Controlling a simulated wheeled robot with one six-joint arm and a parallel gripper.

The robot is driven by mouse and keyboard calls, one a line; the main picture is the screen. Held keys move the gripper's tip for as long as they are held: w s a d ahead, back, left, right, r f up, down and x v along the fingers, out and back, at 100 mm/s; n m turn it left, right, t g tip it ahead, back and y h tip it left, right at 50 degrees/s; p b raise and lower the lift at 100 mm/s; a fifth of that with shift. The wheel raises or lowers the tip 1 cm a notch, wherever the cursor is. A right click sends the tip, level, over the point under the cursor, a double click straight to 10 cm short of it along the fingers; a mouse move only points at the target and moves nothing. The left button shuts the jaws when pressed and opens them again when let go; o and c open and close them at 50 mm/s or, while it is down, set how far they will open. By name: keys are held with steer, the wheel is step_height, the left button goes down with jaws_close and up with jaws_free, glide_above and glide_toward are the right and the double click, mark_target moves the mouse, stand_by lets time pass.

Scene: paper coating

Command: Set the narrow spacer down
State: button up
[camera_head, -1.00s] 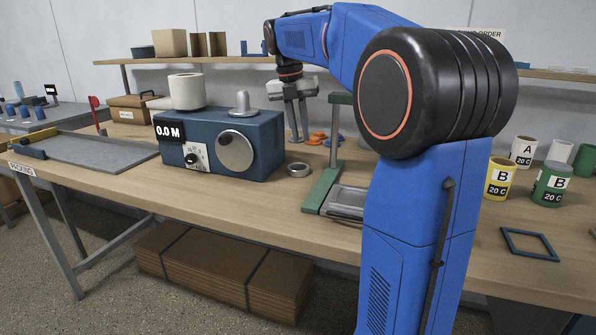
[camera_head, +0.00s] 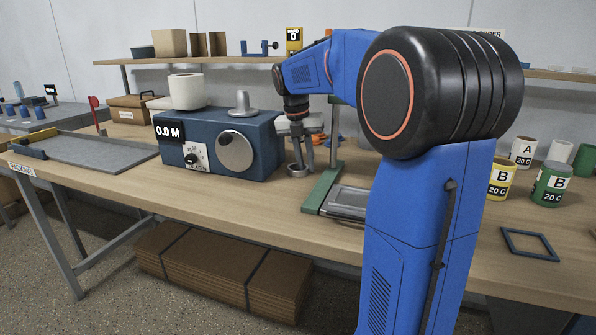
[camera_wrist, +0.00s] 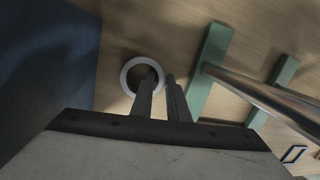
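A grey metal ring (camera_head: 292,173), the only spacer-like thing that I can make out, lies flat on the bench between the blue machine and the green-ended frame. In the wrist view the ring (camera_wrist: 126,77) is a pale circle with a dark middle. My gripper (camera_head: 302,166) points down at the ring. In the wrist view my gripper (camera_wrist: 161,75) has its fingers apart, with a gap between them. The left finger overlaps the ring's opening and the right finger is just outside its right rim. Whether either finger touches the ring cannot be told.
The blue machine (camera_head: 262,135) stands close left of my gripper. Orange parts (camera_head: 317,138) lie behind. Labelled cups (camera_head: 500,181) and a dark square frame (camera_head: 530,244) are further right.

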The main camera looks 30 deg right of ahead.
jaws_close()
step_height(320, 180, up, 18)
stand_by(0.7)
